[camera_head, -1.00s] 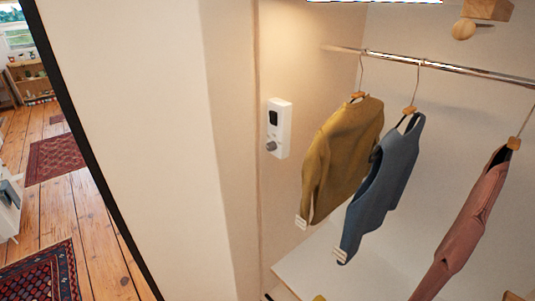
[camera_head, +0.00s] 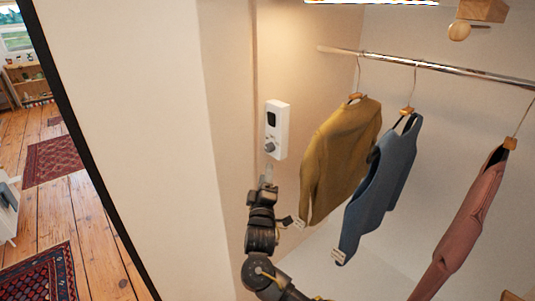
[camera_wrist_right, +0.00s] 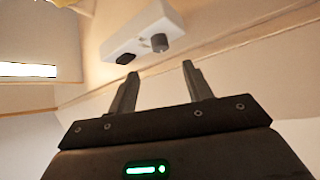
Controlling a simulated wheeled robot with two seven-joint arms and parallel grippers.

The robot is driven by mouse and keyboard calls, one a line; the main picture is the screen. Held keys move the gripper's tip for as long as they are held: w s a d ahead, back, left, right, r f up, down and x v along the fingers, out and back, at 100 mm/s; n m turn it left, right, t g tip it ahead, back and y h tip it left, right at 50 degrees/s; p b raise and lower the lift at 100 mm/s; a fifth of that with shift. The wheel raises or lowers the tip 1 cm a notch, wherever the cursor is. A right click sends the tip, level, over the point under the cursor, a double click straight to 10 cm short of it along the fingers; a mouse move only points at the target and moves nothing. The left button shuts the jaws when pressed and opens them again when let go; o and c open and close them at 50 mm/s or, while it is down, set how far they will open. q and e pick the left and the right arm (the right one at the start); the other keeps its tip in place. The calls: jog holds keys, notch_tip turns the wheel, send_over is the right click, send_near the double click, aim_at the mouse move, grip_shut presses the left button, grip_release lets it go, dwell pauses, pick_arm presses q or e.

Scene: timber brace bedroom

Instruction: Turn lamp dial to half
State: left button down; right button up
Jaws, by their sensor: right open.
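The lamp dial (camera_head: 270,147) is a small grey knob on the lower part of a white wall box (camera_head: 284,127) with a dark display. The box is fixed to the closet's side wall. In the right wrist view the dial (camera_wrist_right: 159,42) stands out from the white box (camera_wrist_right: 125,42), beyond my fingertips. My right gripper (camera_head: 268,172) is just below the dial in the head view. In the wrist view its fingers (camera_wrist_right: 160,75) are apart with nothing between them, and it looks clear of the dial. My left gripper is not in view.
A mustard sweater (camera_head: 340,155), a blue vest (camera_head: 380,185) and a pink garment (camera_head: 470,225) hang from a metal rail (camera_head: 440,66) right of the box. The sweater's hem is close to my right arm. A wall edge (camera_head: 215,150) stands to the left.

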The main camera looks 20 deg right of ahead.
aim_at(268, 150)
jog(key=p+x, duration=0.1)
jog(key=x, duration=0.8)
jog(key=shift+w+d+p, duration=0.1)
jog(key=shift+w+p, duration=0.1)
jog(key=shift+p, duration=0.2)
